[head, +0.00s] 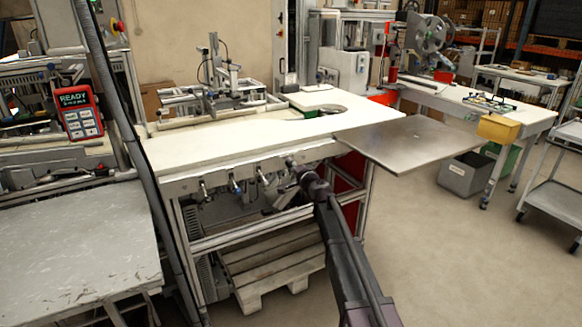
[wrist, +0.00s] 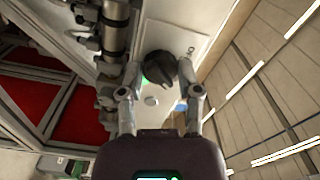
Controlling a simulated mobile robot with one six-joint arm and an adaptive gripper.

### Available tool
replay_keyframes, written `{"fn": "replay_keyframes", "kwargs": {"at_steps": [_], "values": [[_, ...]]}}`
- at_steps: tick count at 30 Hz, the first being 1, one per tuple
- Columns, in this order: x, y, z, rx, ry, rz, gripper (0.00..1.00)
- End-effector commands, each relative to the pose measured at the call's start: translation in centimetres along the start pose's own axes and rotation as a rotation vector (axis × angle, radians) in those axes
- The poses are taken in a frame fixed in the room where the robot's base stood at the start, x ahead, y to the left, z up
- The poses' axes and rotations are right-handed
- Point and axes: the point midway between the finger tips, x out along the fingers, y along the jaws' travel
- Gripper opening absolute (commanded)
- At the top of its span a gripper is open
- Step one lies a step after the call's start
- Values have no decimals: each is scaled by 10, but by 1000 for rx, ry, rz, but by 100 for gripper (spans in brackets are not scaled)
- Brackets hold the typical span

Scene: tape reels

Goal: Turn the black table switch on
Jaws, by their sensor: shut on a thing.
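The black table switch (wrist: 158,68) is a dark rotary knob on a pale panel (wrist: 206,22), seen in the wrist view. My gripper (wrist: 159,74) has one finger on each side of the knob and is shut on it. Green light shows at the knob's left edge. In the head view my gripper (head: 288,182) is at the front of the white worktable (head: 230,147), below its top. I cannot make out the switch there.
Metal valve fittings (wrist: 112,38) stand close left of the switch; in the head view similar fittings (head: 235,184) line the table front. A metal shelf plate (head: 420,142) juts out on the right. A wooden pallet (head: 275,262) lies below.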

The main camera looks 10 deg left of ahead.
Motion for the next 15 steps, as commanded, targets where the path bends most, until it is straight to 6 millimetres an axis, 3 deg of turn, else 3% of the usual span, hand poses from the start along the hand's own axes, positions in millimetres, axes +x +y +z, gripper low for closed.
{"fn": "replay_keyframes", "kwargs": {"at_steps": [6,7,9,10,15], "values": [[0,-1,2,-1,-5,-2,0],[0,-1,2,-1,-5,-2,54],[0,-1,2,-1,-5,-1,74],[0,0,2,-1,-4,-1,79],[0,0,1,-2,-2,-1,79]]}}
